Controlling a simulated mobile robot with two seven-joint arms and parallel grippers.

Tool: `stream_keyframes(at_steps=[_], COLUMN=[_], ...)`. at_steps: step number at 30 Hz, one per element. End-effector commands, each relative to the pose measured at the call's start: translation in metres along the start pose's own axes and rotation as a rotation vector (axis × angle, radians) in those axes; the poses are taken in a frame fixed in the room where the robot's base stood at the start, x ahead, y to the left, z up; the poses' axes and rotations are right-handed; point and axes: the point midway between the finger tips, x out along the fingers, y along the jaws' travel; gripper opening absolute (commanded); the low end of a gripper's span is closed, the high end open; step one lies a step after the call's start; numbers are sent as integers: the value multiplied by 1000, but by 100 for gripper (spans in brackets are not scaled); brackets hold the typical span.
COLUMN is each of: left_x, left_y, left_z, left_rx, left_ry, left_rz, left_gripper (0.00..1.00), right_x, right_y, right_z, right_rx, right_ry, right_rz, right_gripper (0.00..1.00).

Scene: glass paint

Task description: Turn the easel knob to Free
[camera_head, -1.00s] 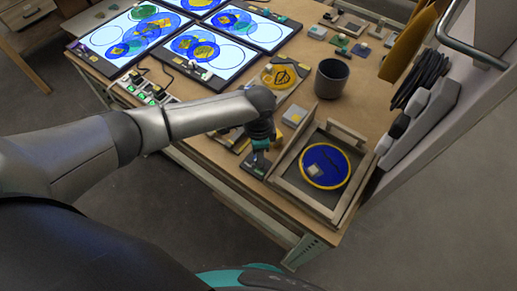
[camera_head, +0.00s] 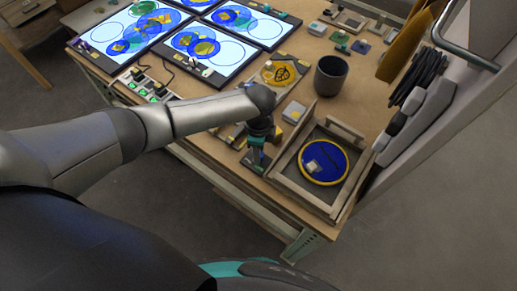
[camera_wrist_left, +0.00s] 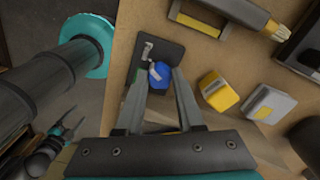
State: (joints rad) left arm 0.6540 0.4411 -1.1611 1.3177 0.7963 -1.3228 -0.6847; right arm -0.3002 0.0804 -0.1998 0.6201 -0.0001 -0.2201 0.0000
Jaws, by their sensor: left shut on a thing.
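The easel knob (camera_wrist_left: 161,75) is blue with a pale grey pointer. It sits on a dark plate (camera_wrist_left: 172,50) near the table's front edge. My left gripper (camera_wrist_left: 161,94) has its two fingers on either side of the knob and is shut on it. In the head view my left gripper (camera_head: 256,158) points down at the plate, and the knob is hidden there. I cannot read any Free mark.
A wooden tray (camera_head: 282,178) with a blue disc (camera_head: 324,162) stands just right of my left gripper. A yellow block (camera_wrist_left: 218,91) and a grey block (camera_wrist_left: 268,104) lie beside the knob. A dark cup (camera_head: 330,76) and lit panels (camera_head: 205,60) stand farther back.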

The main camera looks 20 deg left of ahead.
Motion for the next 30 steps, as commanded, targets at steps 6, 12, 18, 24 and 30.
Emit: stream_keyframes(at_steps=[6,12,18,24,30], left_x=[0,0,0,-10,-46], left_y=[0,0,0,0,-1], left_z=[-1,-1,0,-1,-1], left_rx=[3,1,1,1,1], left_ry=[1,1,1,3,3], left_rz=[0,0,0,-2,-4], left_gripper=[43,66,66,66,66], right_x=[0,0,0,-2,-8], right_y=[0,0,0,0,0], right_z=[0,0,0,0,-1], right_rx=[0,0,0,0,0], right_ry=[0,0,0,0,0], right_rz=[0,0,0,0,0], right_gripper=[72,72,72,72,72])
